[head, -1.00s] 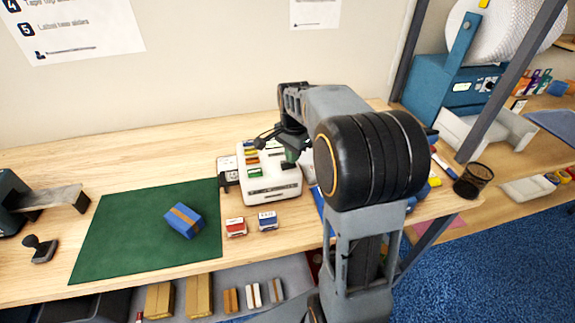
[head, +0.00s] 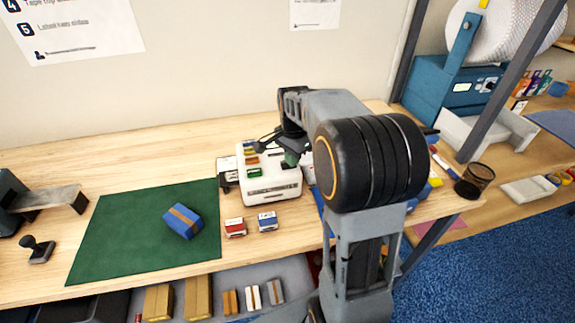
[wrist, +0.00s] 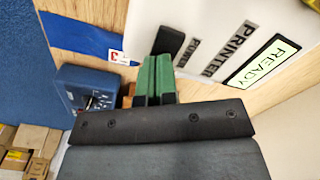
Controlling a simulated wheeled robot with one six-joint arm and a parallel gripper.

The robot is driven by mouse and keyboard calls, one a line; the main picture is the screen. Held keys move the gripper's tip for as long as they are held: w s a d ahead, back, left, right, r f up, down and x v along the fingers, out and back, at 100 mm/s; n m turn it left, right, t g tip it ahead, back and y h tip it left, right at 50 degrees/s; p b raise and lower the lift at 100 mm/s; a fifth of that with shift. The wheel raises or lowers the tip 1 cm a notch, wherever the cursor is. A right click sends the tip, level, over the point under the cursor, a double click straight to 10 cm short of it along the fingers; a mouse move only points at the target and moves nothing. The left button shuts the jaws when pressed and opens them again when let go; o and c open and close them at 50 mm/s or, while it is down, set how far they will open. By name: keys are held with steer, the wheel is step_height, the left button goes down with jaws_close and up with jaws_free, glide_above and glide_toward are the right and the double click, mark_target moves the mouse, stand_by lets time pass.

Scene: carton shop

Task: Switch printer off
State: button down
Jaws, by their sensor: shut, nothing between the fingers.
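The label printer (head: 272,190) is a white box with coloured buttons on the bench, beside the green mat. In the wrist view its white panel (wrist: 210,22) carries the words POWER and PRINTER, and a pale green display (wrist: 263,62) reads READY. A black switch (wrist: 168,40) sits beside the word POWER. My gripper (wrist: 155,62) is shut and empty, its green fingertips right at the switch's lower end. They hide part of it, and I cannot tell whether they touch. In the head view my gripper (head: 291,157) is over the printer's right part, partly behind my arm.
A blue carton (head: 180,222) lies on the green mat (head: 120,240). Small red (head: 235,228) and blue (head: 268,221) boxes stand in front of the printer. A wire cup (head: 478,176) stands right of my arm. Blue tape (wrist: 85,38) and a blue device (wrist: 85,92) show beside the printer.

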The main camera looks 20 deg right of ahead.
step_height(320, 180, up, 7)
steer(key=p, duration=0.6)
steer(key=shift+f, duration=0.1)
stand_by(0.6)
